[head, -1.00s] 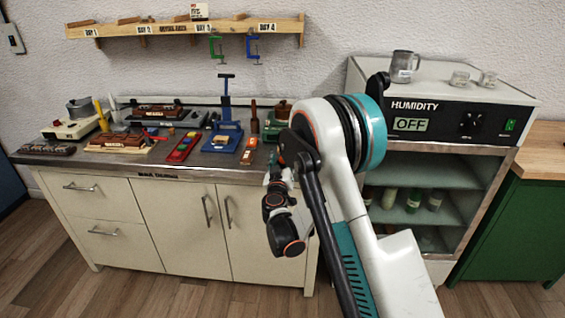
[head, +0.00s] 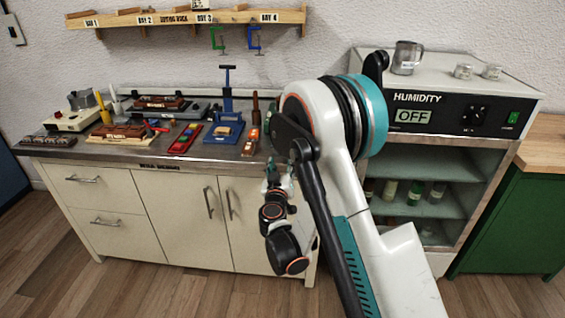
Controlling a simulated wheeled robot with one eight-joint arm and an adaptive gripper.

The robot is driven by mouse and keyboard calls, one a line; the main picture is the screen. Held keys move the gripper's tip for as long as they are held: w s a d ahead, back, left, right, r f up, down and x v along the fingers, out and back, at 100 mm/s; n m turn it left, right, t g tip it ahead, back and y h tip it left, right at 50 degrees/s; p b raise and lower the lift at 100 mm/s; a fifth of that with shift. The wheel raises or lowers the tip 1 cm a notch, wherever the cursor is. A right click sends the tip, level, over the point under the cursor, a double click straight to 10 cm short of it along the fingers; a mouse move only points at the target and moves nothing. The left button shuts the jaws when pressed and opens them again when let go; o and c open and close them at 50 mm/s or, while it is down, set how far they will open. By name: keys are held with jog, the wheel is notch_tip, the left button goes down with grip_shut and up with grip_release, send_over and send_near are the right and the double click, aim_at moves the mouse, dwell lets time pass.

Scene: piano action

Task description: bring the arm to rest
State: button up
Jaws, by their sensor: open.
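My white, black and teal arm fills the middle of the head view, folded in front of the bench's right end. My gripper (head: 279,176) is small and dark, past the orange-ringed wrist joints, just in front of the bench's front edge. It is open and nothing shows in it. The arm's black link partly hides it, so its fingertips are hard to make out.
The workbench (head: 100,159) carries a blue press (head: 227,125), a red tray of coloured pieces (head: 185,138) and a hot plate (head: 72,121). The humidity cabinet (head: 465,113) reads OFF, with a metal mug (head: 407,57) on top. Wooden floor (head: 60,270) is clear at lower left.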

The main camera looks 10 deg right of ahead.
jog(key=s+d+r+m+g, duration=0.2)
jog(key=s+d+r+g, duration=0.5)
jog(key=s+r, duration=0.6)
jog(key=s+a+g+y, duration=0.1)
jog(key=s+y, duration=0.1)
jog(key=s, duration=0.7)
jog(key=s+a+f+n+g+y, duration=0.1)
jog(key=s, duration=0.8)
jog(key=s+a+f+g+y, duration=0.1)
jog(key=s+a+y, duration=0.1)
jog(key=s, duration=0.7)
jog(key=shift+f+n+y, duration=0.25)
jog(key=shift+n+y, duration=0.05)
jog(key=shift+n, duration=0.1)
